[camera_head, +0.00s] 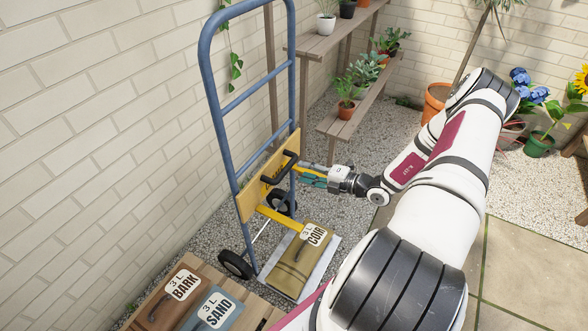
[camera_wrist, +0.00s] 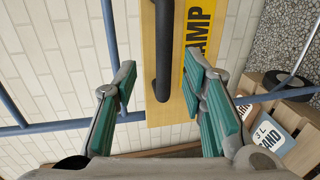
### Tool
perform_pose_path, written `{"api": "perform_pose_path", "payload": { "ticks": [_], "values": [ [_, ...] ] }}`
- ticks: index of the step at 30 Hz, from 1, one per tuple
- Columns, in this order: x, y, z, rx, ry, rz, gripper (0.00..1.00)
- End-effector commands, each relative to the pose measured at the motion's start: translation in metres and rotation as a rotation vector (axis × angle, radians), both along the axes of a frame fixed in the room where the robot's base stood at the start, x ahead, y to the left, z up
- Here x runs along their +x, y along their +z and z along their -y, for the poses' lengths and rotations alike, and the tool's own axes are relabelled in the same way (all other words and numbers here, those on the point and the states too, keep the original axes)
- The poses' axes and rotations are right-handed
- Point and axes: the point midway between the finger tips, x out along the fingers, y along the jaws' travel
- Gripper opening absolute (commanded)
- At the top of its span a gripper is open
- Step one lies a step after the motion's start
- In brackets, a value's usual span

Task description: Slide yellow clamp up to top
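The yellow clamp (camera_head: 249,199) is a board across the blue hand truck's uprights, low on the frame, with a black handle (camera_head: 278,172) on its front. A yellow bar (camera_head: 281,217) juts from its lower edge above the coir bag. In the wrist view the board (camera_wrist: 176,108) fills the middle, with part of its label showing. My gripper (camera_head: 303,172) is just right of the handle. In the wrist view my gripper (camera_wrist: 160,75) is open, its teal pads on either side of the black handle (camera_wrist: 163,50). Neither pad appears to touch it.
The blue hand truck (camera_head: 218,110) stands near the brick wall, its rails clear above the clamp. The coir bag (camera_head: 293,272) lies on its toe plate. Bark (camera_head: 165,300) and sand (camera_head: 212,312) bags sit in front. A plant shelf (camera_head: 320,42) stands behind.

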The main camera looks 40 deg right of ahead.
Motion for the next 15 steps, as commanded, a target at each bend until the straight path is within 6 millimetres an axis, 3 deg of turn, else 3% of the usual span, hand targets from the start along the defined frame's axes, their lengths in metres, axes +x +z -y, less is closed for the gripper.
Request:
{"api": "perform_pose_path", "payload": {
  "ticks": [6,15],
  "values": [
    [-0.03,0.007,0.013,-0.001,-0.001,0.0,0.38],
    [-0.04,0.01,0.016,0.0,0.001,0.002,0.38]
  ]
}}
